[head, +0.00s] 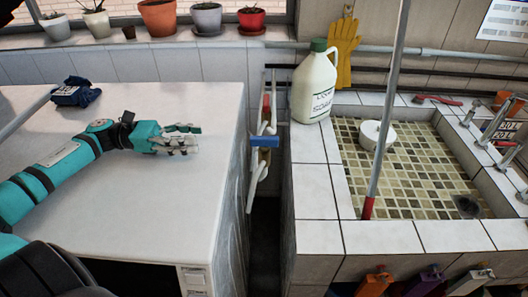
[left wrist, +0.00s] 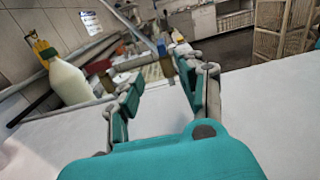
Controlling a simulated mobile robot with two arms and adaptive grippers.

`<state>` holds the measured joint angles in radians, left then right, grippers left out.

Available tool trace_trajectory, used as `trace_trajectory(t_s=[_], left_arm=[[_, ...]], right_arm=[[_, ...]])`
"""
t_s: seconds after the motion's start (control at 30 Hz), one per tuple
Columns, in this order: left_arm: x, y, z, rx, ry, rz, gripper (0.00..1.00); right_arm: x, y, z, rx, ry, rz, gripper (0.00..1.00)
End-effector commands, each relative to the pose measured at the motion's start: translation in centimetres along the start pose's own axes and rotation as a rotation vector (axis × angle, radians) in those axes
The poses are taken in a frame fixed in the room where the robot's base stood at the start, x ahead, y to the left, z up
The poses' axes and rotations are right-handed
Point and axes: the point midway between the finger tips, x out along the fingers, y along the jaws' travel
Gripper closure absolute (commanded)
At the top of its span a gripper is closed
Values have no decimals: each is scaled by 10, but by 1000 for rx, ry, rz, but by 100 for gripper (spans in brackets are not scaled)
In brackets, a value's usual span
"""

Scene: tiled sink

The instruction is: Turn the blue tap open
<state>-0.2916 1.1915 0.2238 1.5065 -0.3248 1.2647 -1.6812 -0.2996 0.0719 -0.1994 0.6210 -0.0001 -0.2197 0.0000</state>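The blue tap (head: 264,141) is a blue handle on the upright pipes in the narrow gap between the white counter and the tiled sink. In the left wrist view, the blue handle (left wrist: 161,47) shows small, ahead and between the fingers. My left gripper (head: 194,139) is above the white counter, left of the tap and apart from it. Its fingers (left wrist: 160,76) are spread and empty, pointing toward the pipes. My right gripper is not in view.
The white counter (head: 130,205) is mostly clear, with a dark blue bundle (head: 76,93) at its back left. A soap jug (head: 314,85) stands on the sink's corner. A pole (head: 386,115) rises from the sink's left rim. Plant pots (head: 158,17) line the sill.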

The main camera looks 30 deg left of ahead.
Motion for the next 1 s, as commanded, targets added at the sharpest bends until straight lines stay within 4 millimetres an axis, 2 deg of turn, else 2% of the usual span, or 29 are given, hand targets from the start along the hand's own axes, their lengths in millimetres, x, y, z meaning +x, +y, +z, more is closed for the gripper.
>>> trace_trajectory(t_s=[0.17, 0.7, 0.83, 1.0], left_arm=[[18, 0, 2, 2, -1, -3, 62], [133, 0, 5, 2, -5, -2, 62], [154, 0, 4, 1, -4, -1, 62], [169, 0, 2, 1, -1, 0, 62]], right_arm=[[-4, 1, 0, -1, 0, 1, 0], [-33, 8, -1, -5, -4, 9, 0], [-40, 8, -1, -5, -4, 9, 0], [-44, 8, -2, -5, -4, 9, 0]])
